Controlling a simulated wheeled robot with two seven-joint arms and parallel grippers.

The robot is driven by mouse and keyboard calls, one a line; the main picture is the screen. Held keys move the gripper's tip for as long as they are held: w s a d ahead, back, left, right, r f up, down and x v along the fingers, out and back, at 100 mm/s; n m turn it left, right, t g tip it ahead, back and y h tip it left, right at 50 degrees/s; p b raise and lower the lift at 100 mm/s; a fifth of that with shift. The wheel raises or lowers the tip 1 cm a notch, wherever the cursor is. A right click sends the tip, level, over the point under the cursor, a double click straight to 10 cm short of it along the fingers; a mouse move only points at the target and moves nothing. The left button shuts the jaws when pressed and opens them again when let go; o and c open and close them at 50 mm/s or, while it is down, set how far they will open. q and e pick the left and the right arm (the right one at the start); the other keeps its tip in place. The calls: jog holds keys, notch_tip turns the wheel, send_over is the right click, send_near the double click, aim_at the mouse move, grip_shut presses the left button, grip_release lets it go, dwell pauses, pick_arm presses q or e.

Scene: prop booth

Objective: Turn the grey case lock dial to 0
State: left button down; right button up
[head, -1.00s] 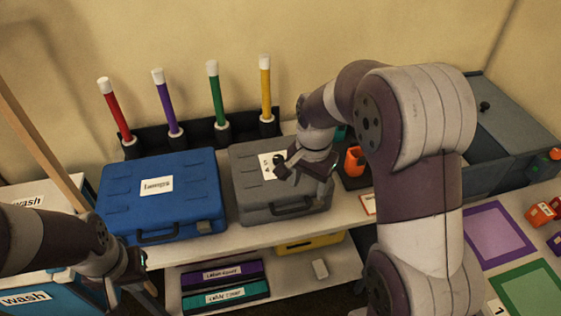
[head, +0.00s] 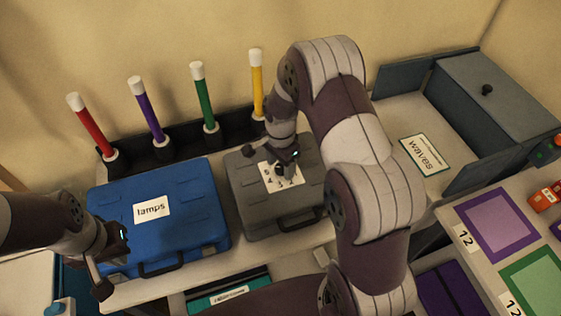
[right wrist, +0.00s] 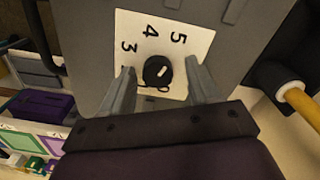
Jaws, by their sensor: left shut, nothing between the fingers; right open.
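The grey case (head: 245,205) lies shut on the bench, with a white number plate on its lid. In the right wrist view the plate (right wrist: 200,85) shows 3, 4 and 5, with lower marks partly hidden. The black dial (right wrist: 150,72) sits on the plate; its white pointer mark lies right of centre, toward the upper right in that picture. My right gripper (right wrist: 160,74) is open, one finger on each side of the dial, with gaps visible. It also shows over the case in the head view (head: 283,160). My left gripper (head: 101,284) is shut and empty, near the blue case's left front.
A blue case (head: 195,235) labelled "lamps" stands left of the grey case. Several coloured tubes (head: 204,100) stand in a dark rack behind. A tray labelled "waves" (head: 400,110) and a grey box (head: 500,90) lie to the right. Purple and green framed mats (head: 500,225) are at lower right.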

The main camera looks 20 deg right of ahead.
jog(key=shift+s+r, duration=0.1)
jog(key=shift+s, duration=0.1)
jog(key=c, duration=1)
jog(key=shift+c, duration=0.2)
